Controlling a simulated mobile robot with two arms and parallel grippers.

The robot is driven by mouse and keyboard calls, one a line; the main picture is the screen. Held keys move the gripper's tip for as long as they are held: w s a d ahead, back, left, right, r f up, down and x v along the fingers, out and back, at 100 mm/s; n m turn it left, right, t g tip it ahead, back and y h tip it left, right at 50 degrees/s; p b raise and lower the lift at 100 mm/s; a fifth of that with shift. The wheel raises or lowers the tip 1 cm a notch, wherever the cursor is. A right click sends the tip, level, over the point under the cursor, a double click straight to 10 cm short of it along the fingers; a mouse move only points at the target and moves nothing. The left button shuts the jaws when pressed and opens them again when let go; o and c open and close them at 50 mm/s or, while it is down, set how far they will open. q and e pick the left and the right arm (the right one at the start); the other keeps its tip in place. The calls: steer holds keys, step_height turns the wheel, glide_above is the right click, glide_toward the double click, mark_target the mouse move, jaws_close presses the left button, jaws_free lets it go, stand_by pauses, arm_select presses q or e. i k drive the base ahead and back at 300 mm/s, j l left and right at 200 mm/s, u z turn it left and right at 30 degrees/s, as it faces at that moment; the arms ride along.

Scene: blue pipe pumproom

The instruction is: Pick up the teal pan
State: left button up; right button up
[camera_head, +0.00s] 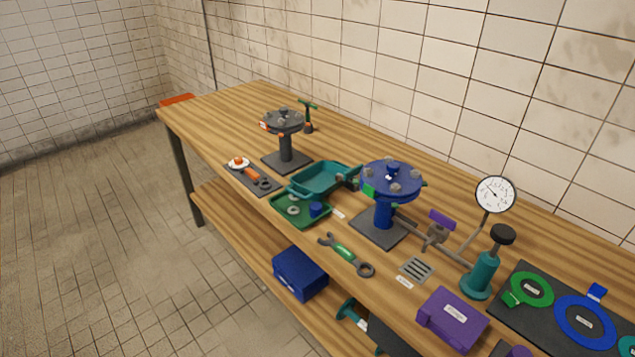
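The teal pan (318,181) is a rectangular open tray lying on the wooden workbench, near the middle of the view. A dark block-like part shows at its right end, beside the blue flanged fixture. The pan sits just behind a green tray (318,221), and I cannot tell whether the two touch or overlap. No gripper of mine shows in this view.
The blue flanged fixture (391,180) stands right of the pan, and a grey flanged fixture (284,124) stands behind left. A dark mat (240,178) with tools, a green-handled wrench (346,254) and a purple box (453,318) lie along the front. The left floor is clear.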

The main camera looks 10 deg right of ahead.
mark_target(314, 183)
steer(key=i+j+u, duration=0.55)
steer(key=i, duration=0.5)
steer(key=i+j+u, duration=0.3)
steer(key=i, duration=0.3)
steer(key=i+u, duration=0.25)
steer(key=i, duration=0.3)
steer(key=i+z, duration=0.3)
steer(key=i, duration=0.15)
steer(key=i+j+z, duration=0.25)
steer(key=i, duration=0.15)
steer(key=i+j+z, duration=0.15)
steer(key=i+z, duration=0.15)
steer(key=i+j, duration=0.05)
steer(key=i, duration=0.05)
